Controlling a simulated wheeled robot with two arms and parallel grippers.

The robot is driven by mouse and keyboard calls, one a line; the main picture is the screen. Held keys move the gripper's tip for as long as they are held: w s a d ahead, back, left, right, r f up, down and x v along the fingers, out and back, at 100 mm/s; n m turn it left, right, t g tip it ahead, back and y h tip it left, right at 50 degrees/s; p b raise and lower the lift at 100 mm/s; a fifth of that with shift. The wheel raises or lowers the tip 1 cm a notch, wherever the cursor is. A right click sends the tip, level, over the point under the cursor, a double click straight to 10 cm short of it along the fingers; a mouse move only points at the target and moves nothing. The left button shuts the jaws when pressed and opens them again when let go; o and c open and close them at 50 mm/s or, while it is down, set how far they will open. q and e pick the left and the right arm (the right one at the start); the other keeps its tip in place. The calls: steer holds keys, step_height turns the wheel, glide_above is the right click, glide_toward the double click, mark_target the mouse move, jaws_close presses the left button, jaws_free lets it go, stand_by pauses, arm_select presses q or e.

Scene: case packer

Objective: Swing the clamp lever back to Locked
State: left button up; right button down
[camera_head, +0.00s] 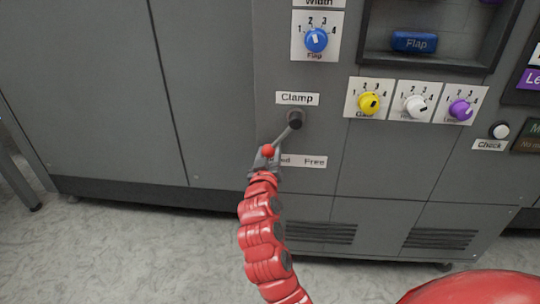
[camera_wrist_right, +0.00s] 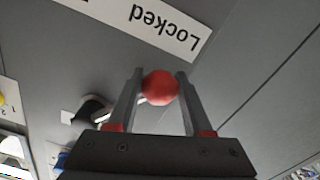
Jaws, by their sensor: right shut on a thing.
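The clamp lever (camera_head: 289,132) hangs from a dark pivot (camera_head: 296,118) under the "Clamp" label (camera_head: 297,99) and slants down to the left. Its red ball knob (camera_head: 268,150) is at the lower end. My right gripper (camera_head: 265,156) is shut on the knob, which also shows between the two fingers in the right wrist view (camera_wrist_right: 160,87). A label strip (camera_head: 305,161) below reads "Free" on its right; the arm hides most of the other word. The right wrist view shows "Locked" upside down (camera_wrist_right: 152,27), close to the knob. My left gripper is not in view.
A blue Flap dial (camera_head: 316,40) is above the clamp. Yellow (camera_head: 369,103), white (camera_head: 416,107) and purple (camera_head: 460,111) dials sit to the right, with a white Check button (camera_head: 499,130) beyond. The grey panel (camera_head: 210,90) left of the lever is bare.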

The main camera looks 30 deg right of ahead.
steer(key=shift+r, duration=0.35)
steer(key=c, duration=0.7)
jaws_free()
steer(key=shift+c, duration=0.2)
steer(key=o, duration=0.4)
steer(key=shift+o, duration=0.2)
steer(key=shift+f, duration=0.15)
steer(key=p+v, duration=0.5)
steer(key=v, duration=1.2)
steer(key=shift+s+p, duration=0.15)
steer(key=shift+p, duration=0.15)
steer(key=shift+a+f, duration=0.15)
